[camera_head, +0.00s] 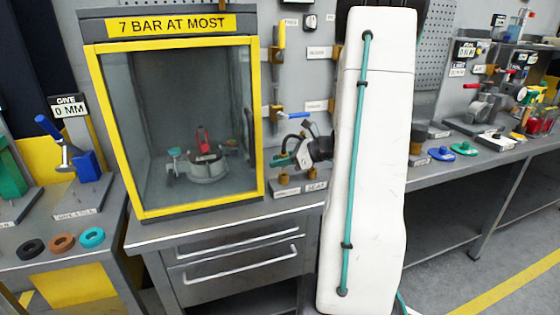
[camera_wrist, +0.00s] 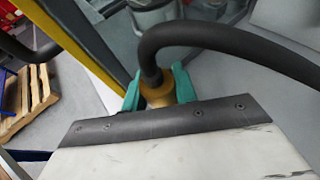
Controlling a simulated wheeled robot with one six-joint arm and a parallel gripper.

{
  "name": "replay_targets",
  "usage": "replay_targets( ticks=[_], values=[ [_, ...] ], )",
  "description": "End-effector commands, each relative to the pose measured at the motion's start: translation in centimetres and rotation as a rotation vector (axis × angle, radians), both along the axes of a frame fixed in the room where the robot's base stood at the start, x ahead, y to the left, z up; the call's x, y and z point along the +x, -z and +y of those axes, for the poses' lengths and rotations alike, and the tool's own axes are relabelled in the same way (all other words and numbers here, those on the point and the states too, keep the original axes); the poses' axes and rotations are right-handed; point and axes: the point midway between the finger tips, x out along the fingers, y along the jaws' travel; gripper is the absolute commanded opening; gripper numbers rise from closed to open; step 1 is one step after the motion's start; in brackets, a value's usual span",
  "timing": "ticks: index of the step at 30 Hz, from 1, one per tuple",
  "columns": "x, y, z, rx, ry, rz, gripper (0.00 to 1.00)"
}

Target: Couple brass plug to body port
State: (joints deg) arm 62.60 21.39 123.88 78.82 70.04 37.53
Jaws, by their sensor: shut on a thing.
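In the wrist view the brass plug (camera_wrist: 158,94) sits between the teal fingers of my gripper (camera_wrist: 156,88), which is shut on it. A thick black hose (camera_wrist: 215,38) rises from the plug and bends right. A grey round body (camera_wrist: 152,14) shows beyond the plug at the top, apart from it. In the head view my gripper (camera_head: 284,160) is small, beside the cabinet's lower right edge. A grey valve body (camera_head: 203,166) with a red part stands inside the glass cabinet. I cannot make out its port.
The yellow-framed cabinet (camera_head: 263,120) stands on the bench, labelled 7 BAR AT MOST. A small stand (camera_head: 290,190) with brass fittings is right of it. My white arm link hides much of the bench's middle. Coloured rings (camera_head: 62,243) lie at left. A wooden pallet (camera_wrist: 38,95) shows at left.

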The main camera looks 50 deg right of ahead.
Motion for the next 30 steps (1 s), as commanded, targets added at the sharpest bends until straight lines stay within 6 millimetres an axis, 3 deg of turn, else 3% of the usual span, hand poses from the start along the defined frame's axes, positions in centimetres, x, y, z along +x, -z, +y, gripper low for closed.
replay_targets(
  ticks=[30],
  values=[
    [0.0, 1.1, 0.0, 0.001, 0.000, 0.000, 0.00]
  ],
)
